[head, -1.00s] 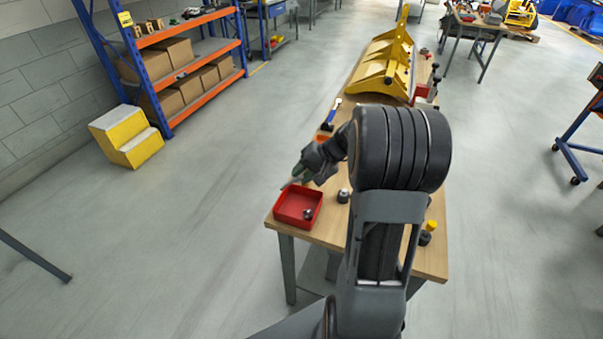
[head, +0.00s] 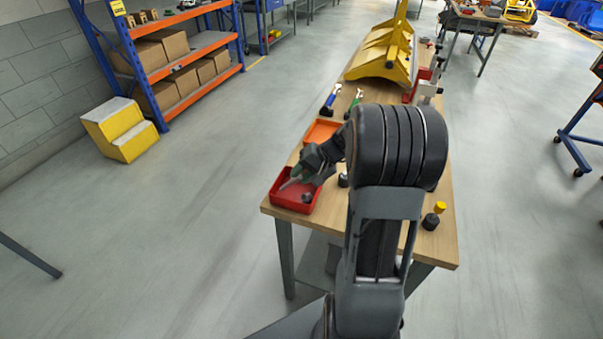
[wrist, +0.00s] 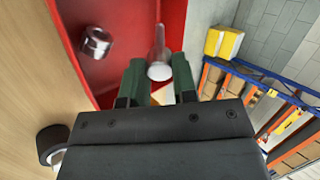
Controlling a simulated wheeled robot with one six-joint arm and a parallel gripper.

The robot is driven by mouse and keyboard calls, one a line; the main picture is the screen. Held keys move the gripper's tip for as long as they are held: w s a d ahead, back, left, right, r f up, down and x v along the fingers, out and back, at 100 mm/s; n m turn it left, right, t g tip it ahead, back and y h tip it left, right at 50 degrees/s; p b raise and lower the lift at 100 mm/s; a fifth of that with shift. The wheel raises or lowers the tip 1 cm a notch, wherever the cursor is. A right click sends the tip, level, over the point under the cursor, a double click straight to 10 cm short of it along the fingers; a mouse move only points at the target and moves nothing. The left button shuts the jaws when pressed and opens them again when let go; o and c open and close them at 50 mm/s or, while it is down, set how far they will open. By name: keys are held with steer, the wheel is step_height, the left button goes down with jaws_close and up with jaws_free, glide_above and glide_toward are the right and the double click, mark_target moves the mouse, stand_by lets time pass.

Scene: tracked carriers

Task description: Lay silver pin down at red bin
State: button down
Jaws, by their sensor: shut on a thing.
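The silver pin (wrist: 159,52) is between the two green fingertips of my gripper (wrist: 160,70) in the wrist view, pointing away from the palm over the red bin. My gripper is shut on it. In the head view my gripper (head: 299,174) is at the red bin (head: 276,201), over its far part. The red bin also fills the upper middle of the wrist view (wrist: 127,60). I cannot tell whether the pin touches the bin floor.
A small silver cylindrical part (wrist: 97,42) lies in the bin. A dark round part (wrist: 52,144) stands on the bench beside it. An orange tray (head: 322,131) and tools lie farther along the bench (head: 390,238). A yellow-capped part (head: 440,207) is at right.

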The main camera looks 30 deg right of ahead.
steer(key=shift+f, duration=0.35)
steer(key=c, duration=0.8)
jaws_free()
steer(key=v, duration=1.4)
steer(key=shift+a, duration=0.1)
